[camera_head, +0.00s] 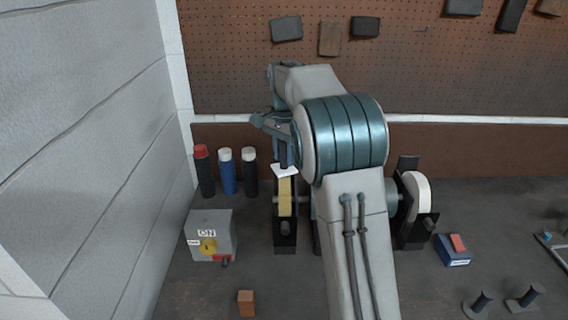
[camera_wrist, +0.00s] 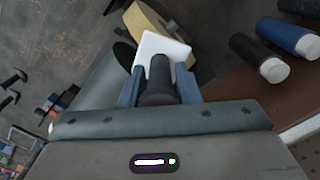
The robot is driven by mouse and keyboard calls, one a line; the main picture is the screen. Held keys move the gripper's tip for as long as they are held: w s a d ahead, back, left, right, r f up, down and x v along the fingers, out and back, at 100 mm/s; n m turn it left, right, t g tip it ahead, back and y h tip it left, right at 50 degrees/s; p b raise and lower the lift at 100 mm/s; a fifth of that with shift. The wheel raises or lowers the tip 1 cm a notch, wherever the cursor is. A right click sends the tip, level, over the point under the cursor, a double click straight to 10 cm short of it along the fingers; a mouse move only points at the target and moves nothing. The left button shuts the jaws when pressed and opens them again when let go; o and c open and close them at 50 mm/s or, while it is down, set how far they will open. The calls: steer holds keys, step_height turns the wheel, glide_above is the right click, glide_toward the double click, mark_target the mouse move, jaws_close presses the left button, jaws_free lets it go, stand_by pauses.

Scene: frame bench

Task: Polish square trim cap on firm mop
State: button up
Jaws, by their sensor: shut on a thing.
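My gripper (camera_head: 284,154) is shut on a dark round holder (camera_wrist: 158,86), which sits between its blue fingers in the wrist view. The white square trim cap (camera_wrist: 164,44) is at the holder's far end and also shows in the head view (camera_head: 286,171). The cap is at the top of the yellowish mop wheel (camera_head: 285,198), which also shows behind it in the wrist view (camera_wrist: 148,20). I cannot tell whether cap and wheel touch. A white mop wheel (camera_head: 418,192) is at the machine's right end. My arm hides the machine's middle.
A grey switch box (camera_head: 224,226) with a yellow knob and an ON label stands left. A brown block (camera_head: 246,303) lies in front. A blue box (camera_head: 452,255) and dark pegged stands (camera_head: 524,298) are at right.

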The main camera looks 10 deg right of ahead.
steer(key=shift+r, duration=2.35)
